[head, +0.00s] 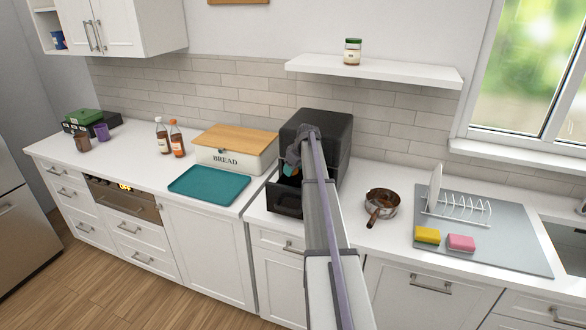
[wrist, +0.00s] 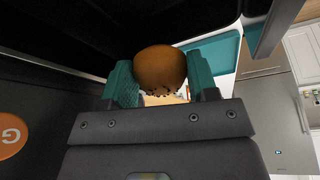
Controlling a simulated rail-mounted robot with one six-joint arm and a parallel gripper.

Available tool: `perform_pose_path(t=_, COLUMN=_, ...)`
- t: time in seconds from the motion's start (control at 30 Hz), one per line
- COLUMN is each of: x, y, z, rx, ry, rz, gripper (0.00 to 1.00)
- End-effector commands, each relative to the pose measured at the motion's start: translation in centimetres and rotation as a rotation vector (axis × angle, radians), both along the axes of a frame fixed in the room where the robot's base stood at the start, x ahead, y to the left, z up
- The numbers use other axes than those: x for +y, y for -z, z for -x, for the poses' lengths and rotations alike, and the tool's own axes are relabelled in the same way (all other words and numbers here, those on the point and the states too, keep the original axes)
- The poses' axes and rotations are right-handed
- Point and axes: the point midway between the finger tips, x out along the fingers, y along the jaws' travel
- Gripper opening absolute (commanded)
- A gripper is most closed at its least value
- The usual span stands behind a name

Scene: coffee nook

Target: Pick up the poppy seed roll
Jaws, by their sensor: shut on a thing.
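The poppy seed roll (wrist: 160,68) is a rounded, orange-brown bun with dark specks, seen in the wrist view between my two teal fingers. My gripper (wrist: 163,84) is shut on it, one finger against each side. In the head view my gripper (head: 291,170) is at the front of the black box-shaped appliance (head: 322,128), over its pulled-out lower front part (head: 284,198). My arm hides much of the appliance there, and the roll is hard to make out. Dark walls surround the gripper in the wrist view.
Left of the appliance stand a bread box (head: 232,158) with a wooden lid and a teal tray (head: 209,184). A copper saucepan (head: 381,206) sits to the right, then a dish rack (head: 458,208) with sponges. A shelf (head: 375,71) hangs above. Counter beside the saucepan is clear.

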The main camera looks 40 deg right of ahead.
Motion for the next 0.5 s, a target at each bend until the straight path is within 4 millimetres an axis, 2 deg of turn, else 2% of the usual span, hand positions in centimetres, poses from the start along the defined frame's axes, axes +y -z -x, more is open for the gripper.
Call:
perform_pose_path(t=0.03, x=-0.7, y=0.3, z=1.2, rx=0.001, ry=0.004, rz=0.001, gripper=0.31)
perform_pose_path(t=0.27, x=-3.4, y=0.4, z=5.9, rx=0.000, ry=0.004, rz=0.000, gripper=0.31)
perform_pose_path(t=0.5, x=-7.1, y=0.4, z=12.0, rx=0.000, ry=0.005, rz=0.000, gripper=0.31)
